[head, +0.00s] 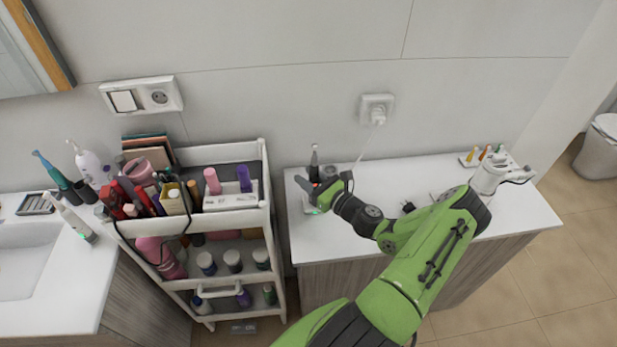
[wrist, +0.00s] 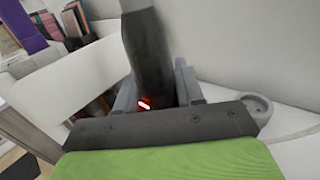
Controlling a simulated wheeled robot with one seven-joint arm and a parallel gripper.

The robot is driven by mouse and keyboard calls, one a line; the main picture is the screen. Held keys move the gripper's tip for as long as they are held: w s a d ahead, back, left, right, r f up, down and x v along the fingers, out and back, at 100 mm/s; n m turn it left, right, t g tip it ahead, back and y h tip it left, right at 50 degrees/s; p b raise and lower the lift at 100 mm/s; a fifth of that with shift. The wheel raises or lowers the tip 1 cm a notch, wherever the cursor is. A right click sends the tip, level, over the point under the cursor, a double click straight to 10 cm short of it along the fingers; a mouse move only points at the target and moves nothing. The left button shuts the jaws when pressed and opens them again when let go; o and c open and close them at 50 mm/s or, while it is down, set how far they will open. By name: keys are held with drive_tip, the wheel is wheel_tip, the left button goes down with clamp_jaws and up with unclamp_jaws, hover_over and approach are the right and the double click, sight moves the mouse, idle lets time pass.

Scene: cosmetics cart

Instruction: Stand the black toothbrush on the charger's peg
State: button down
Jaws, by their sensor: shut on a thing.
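The black toothbrush (head: 314,160) stands roughly upright at my gripper (head: 322,184), above the left end of the counter in the head view. In the wrist view its dark handle (wrist: 150,55), with a small red light, is between the fingers of my gripper (wrist: 157,92), which is shut on it. The handle's lower end is hidden by my gripper. I cannot see the peg.
A white cart (head: 264,215) full of cosmetics stands left of the white counter (head: 400,170). A cable hangs from the wall plug (head: 377,112) towards my gripper. A stand with small coloured heads (head: 487,156) is at the right.

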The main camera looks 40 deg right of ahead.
drive_tip(key=shift+f, duration=0.25)
drive_tip(key=c, duration=0.6)
unclamp_jaws()
drive_tip(key=s, duration=0.5)
drive_tip(key=s+b, duration=0.1)
drive_tip(key=s, duration=0.4)
drive_tip(key=s+d, duration=0.1)
drive_tip(key=s, duration=0.4)
drive_tip(key=shift+s, duration=0.35)
